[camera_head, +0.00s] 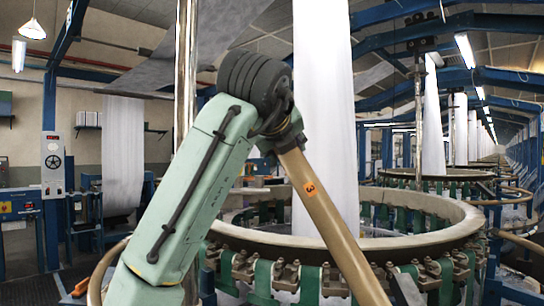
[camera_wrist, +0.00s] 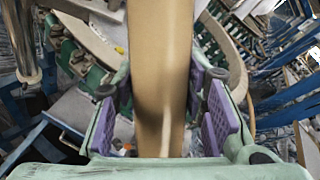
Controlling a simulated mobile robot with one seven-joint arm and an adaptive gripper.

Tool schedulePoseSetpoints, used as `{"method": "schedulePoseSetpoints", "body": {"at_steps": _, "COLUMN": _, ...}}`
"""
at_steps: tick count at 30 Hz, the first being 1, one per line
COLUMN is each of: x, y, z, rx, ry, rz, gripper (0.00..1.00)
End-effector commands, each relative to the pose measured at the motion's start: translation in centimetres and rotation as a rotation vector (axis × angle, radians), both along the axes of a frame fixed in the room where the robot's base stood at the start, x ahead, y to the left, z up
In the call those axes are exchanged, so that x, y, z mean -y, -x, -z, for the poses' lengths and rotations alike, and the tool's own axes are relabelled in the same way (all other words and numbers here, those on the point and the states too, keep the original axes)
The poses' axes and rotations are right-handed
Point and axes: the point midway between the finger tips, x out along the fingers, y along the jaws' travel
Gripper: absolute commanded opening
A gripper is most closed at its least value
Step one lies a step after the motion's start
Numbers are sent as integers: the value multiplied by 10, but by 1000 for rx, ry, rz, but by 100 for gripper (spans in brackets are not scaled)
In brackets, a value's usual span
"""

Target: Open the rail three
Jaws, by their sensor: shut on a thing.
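Rail three (camera_head: 322,215) is a tan bar with an orange label marked 3 near its upper end. In the head view it stands tilted, running from my gripper (camera_head: 284,138) down and right out of the frame, in front of the loom ring (camera_head: 440,228). My gripper is shut around the rail's upper end. In the wrist view the rail (camera_wrist: 160,70) passes between the purple finger pads of my gripper (camera_wrist: 162,112). The rail's lower end is hidden below the head view's edge.
The loom's white fabric column (camera_head: 325,110) rises behind the rail. A metal post (camera_head: 186,60) stands behind my arm. A control panel (camera_head: 53,165) is on a blue column at the left. More looms (camera_head: 440,174) recede at the right.

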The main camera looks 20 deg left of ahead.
Motion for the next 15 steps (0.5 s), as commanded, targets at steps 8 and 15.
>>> {"method": "schedulePoseSetpoints", "body": {"at_steps": 8, "x": 4, "y": -3, "z": -1, "rx": -8, "ry": -9, "rz": 2, "gripper": 0}}
{"method": "schedulePoseSetpoints", "body": {"at_steps": 15, "x": 4, "y": -3, "z": -1, "rx": -8, "ry": -9, "rz": 2, "gripper": 40}}
